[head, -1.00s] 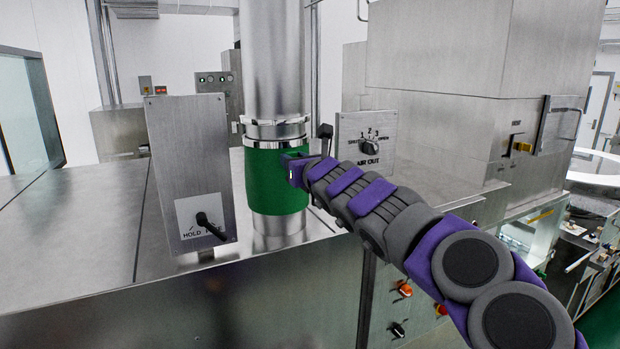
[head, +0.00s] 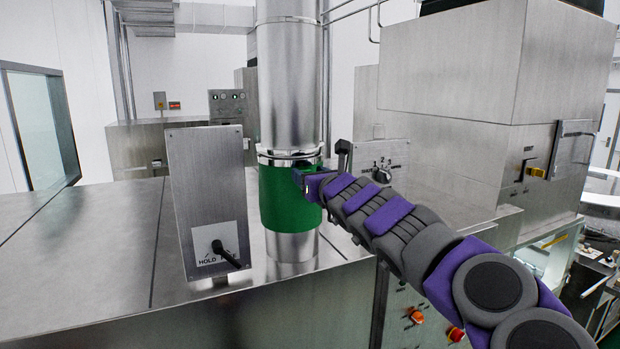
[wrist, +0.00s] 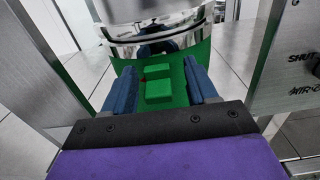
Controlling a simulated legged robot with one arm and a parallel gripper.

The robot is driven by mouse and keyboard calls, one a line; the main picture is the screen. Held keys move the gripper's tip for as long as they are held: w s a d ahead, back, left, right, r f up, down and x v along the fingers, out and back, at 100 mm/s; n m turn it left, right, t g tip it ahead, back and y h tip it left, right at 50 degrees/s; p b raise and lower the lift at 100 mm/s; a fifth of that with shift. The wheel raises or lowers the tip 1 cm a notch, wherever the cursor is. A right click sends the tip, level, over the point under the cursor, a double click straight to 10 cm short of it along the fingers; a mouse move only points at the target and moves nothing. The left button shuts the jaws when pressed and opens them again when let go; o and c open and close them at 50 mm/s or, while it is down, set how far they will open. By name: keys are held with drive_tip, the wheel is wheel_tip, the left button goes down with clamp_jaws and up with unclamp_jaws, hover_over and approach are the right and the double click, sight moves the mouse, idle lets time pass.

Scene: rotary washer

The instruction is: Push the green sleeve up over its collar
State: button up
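The green sleeve (head: 283,200) is around the vertical steel pipe (head: 287,85), directly below the shiny collar (head: 290,157). In the wrist view, the sleeve (wrist: 218,62) shows behind a raised green block (wrist: 158,83) on its front. The chrome collar (wrist: 160,38) is above it. My gripper (head: 308,180) reaches in from the right at the sleeve's upper part. In the wrist view, its blue fingers (wrist: 160,88) are open on either side of the block, with visible gaps. Contact at the block's base is hard to tell.
A grey panel with a black HOLD lever (head: 225,252) stands left of the sleeve. The steel machine top (head: 110,240) is clear on the left.

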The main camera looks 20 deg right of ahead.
drive_tip(key=shift+f, duration=0.25)
drive_tip(key=shift+s+b, duration=0.2)
drive_tip(key=shift+b, duration=0.1)
drive_tip(key=s+b, duration=0.4)
drive_tip(key=s, duration=1.3)
drive_tip(key=shift+d, duration=0.4)
